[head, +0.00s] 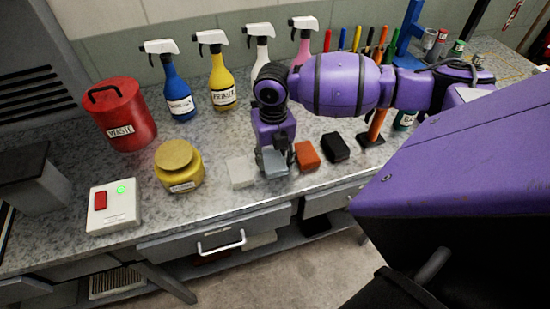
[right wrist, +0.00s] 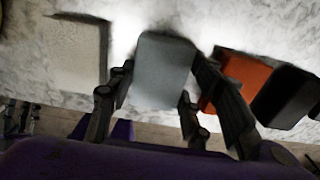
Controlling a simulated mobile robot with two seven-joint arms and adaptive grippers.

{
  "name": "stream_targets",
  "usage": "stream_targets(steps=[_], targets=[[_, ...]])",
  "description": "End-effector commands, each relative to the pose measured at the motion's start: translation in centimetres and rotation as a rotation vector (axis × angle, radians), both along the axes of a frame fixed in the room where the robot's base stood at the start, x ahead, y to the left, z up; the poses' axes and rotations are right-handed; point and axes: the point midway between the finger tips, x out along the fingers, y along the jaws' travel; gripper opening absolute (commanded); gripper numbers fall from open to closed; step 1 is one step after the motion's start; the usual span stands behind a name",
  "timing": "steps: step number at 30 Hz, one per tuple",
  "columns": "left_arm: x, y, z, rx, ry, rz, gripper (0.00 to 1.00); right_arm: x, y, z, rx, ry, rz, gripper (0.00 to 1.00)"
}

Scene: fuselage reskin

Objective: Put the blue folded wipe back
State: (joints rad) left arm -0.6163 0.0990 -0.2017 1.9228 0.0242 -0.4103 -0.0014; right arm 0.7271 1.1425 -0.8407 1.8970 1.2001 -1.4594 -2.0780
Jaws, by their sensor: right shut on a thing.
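The blue folded wipe (head: 274,163) is a small grey-blue block over the worktop, between a white wipe (head: 240,172) and an orange-red wipe (head: 307,156). My right gripper (head: 275,150) comes down on it from above and is shut on it. In the right wrist view the blue wipe (right wrist: 162,70) sits between the fingers of the right gripper (right wrist: 165,95). Whether the wipe touches the worktop I cannot tell. My left gripper is not in view.
A black wipe (head: 335,147) lies right of the orange-red one. A yellow jar (head: 179,167), a red waste bin (head: 120,115) and a switch box (head: 114,205) stand to the left. Several spray bottles line the back. A drawer (head: 215,236) is below the worktop's front edge.

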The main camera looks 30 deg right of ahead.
Motion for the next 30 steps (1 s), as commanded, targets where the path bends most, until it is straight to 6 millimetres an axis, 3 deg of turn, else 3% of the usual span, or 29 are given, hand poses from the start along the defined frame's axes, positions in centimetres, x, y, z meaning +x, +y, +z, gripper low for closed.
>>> stream_targets(steps=[11, 12, 16, 25, 30], targets=[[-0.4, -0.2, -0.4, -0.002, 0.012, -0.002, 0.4, 0.0, 0.0, -0.6, -0.001, 0.0, 0.0, 0.21], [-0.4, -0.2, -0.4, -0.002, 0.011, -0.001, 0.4, 0.0, 0.0, -0.5, -0.001, 0.0, 0.0, 0.5], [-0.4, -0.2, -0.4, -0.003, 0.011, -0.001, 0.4, 0.0, 0.0, -0.4, 0.0, -0.001, -0.001, 0.65], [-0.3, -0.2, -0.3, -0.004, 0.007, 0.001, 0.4, 0.1, 0.0, -0.3, 0.0, -0.002, -0.001, 0.65], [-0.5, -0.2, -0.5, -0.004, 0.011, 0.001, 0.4, 0.1, 0.0, 1.1, 0.0, -0.003, -0.001, 0.65]])
